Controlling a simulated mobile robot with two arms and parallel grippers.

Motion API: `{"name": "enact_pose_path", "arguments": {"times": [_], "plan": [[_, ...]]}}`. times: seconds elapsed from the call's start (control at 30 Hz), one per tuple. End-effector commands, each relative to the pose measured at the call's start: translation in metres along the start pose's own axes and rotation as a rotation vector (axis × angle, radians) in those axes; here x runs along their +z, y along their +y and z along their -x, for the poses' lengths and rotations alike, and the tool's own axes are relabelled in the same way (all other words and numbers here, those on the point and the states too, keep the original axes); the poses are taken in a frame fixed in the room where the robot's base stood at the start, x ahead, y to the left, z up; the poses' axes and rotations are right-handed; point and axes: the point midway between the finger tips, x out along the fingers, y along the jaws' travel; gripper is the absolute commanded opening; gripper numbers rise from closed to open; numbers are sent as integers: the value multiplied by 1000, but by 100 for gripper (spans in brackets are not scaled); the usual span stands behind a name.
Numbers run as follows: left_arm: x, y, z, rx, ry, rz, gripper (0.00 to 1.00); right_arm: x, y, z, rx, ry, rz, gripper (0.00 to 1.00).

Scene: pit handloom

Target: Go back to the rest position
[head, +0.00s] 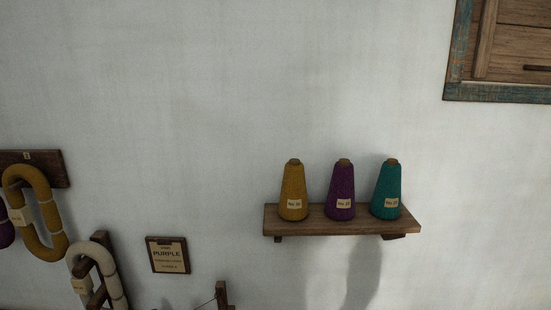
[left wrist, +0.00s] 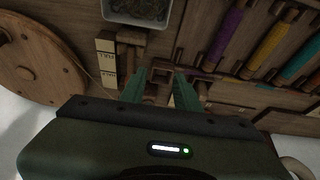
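My left gripper (left wrist: 160,80) shows in the left wrist view, its two green fingers apart with a gap between them. A small square wooden piece (left wrist: 162,74) shows in that gap; I cannot tell how far beyond the fingertips it is, but the fingers do not appear closed on it. Neither gripper shows in the head view, and my right gripper is in no view.
In the head view, a wall shelf (head: 340,223) holds yellow (head: 293,190), purple (head: 341,190) and teal (head: 387,190) cones. Hanks (head: 37,215) hang left of a PURPLE sign (head: 168,255). The wrist view shows a wooden wheel (left wrist: 38,62), a grey tray (left wrist: 112,14) and coloured bobbins (left wrist: 268,48).

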Motion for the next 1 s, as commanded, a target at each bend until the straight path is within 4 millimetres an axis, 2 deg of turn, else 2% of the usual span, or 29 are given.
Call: {"name": "enact_pose_path", "arguments": {"times": [0.17, 0.37, 0.47, 0.7, 1.0], "plan": [[15, -11, 13, 3, -9, -3, 32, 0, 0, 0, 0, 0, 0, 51], [41, -26, 40, 10, -24, -15, 32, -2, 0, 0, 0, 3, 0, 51], [58, -37, 59, 12, -33, -27, 32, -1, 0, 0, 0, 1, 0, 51], [100, -65, 120, 18, -53, -74, 32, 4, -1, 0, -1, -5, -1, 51], [134, -85, 183, 22, -66, -138, 32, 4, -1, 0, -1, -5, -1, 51]]}}
